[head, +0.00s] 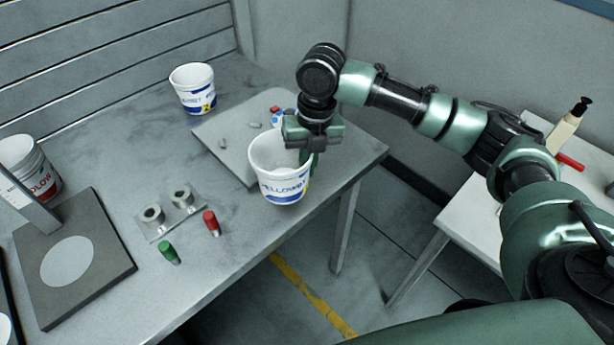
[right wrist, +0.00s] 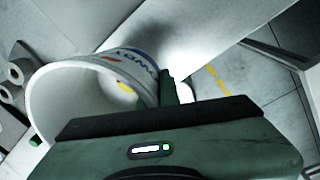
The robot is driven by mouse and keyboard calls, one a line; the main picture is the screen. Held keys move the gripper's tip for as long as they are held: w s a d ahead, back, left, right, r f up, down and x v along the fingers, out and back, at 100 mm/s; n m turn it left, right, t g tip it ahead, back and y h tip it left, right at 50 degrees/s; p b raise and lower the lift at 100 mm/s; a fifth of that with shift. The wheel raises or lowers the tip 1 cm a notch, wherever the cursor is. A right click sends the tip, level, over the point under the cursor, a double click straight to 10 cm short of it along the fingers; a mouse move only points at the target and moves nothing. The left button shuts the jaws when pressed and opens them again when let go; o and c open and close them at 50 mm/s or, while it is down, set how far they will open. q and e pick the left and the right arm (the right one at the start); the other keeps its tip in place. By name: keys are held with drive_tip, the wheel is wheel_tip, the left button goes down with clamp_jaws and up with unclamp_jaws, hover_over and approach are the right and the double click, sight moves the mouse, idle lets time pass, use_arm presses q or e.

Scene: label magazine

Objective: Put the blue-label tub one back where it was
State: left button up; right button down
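A white tub with a blue label (head: 283,190) is at my right gripper (head: 305,150), near the table's front right edge. It also shows in the right wrist view (right wrist: 85,85), mouth towards the camera. The gripper is at the tub's rim, with one finger against the outside of the wall; the other finger is hidden. It looks shut on the wall, and the tub appears lifted and slightly tilted. A second white tub with a blue and yellow label (head: 193,90) stands upright at the table's back. My left gripper is not in view.
A grey board (head: 228,140) with small pieces lies behind the held tub. A two-hole holder (head: 168,212), a green peg (head: 169,252) and a red peg (head: 211,223) are left of it. A red-label tub (head: 32,168) stands far left, by a dark base plate (head: 110,262).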

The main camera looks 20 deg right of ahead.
drive_tip(key=shift+f, duration=0.7)
wheel_tip(320, 180, down, 2)
drive_tip(key=shift+f, duration=0.6)
drive_tip(key=c, duration=1.6)
unclamp_jaws()
drive_tip(key=shift+f, duration=0.1)
drive_tip(key=shift+c, duration=0.2)
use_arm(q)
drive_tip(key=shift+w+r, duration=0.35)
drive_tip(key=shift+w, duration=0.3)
